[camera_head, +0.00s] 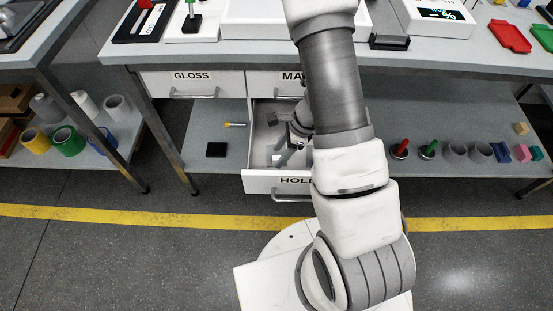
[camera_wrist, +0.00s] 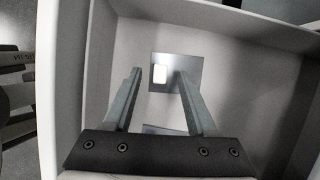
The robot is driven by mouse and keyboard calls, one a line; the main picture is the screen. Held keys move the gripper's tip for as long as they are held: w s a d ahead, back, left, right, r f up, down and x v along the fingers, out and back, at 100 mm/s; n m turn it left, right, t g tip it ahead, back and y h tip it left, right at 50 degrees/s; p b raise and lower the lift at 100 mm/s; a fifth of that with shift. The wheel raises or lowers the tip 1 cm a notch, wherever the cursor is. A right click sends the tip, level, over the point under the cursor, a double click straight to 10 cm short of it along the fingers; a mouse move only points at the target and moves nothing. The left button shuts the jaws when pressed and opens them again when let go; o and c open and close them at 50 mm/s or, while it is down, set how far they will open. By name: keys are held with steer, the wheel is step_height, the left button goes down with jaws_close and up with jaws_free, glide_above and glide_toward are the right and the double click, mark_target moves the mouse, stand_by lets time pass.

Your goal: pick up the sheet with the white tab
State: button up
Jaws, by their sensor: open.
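The sheet with the white tab (camera_wrist: 190,65) is a grey square lying flat on the drawer floor in the wrist view. Its white tab (camera_wrist: 160,74) is on the sheet's left part. My gripper (camera_wrist: 157,75) is open above the sheet, with its fingers apart and nothing between them; the right finger overlaps part of the sheet in the picture. In the head view my gripper (camera_head: 287,153) reaches down into the open drawer (camera_head: 257,180), whose front label is partly hidden by my arm. I cannot make out the tab there.
Drawer walls (camera_wrist: 65,80) stand close on the left and far sides. Part of another flat piece (camera_wrist: 165,130) shows near my gripper's base. Closed drawers, one marked GLOSS (camera_head: 191,77), are above left. A lower shelf (camera_head: 215,125) holds a black square (camera_head: 216,150).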

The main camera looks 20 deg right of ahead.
steer(key=shift+x, duration=0.8)
steer(key=shift+r, duration=0.1)
jaws_close()
steer(key=shift+r, duration=0.1)
